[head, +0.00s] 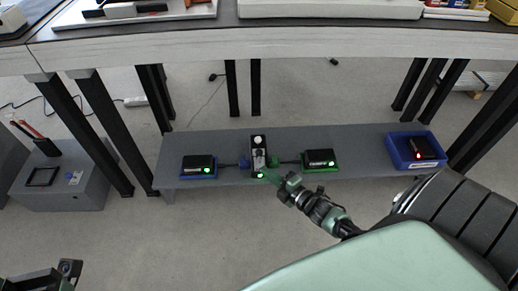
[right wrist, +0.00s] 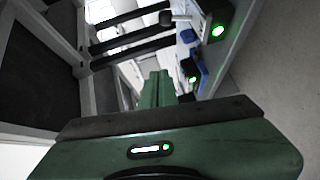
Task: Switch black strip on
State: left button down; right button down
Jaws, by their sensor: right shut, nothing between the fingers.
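The black strip (head: 258,157) stands out from the middle of the low grey shelf in the head view.
Black boxes with green lights sit on a blue tray (head: 186,174) and a green tray (head: 334,168) beside the strip, joined by cables. A blue bin (head: 396,158) at right holds a box with a red light. A table (head: 330,42) overhangs behind.

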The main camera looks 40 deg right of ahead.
jog(key=shift+r+p+v, duration=0.25)
jog(key=shift+p+v, duration=0.1)
jog(key=shift+v, duration=1.3)
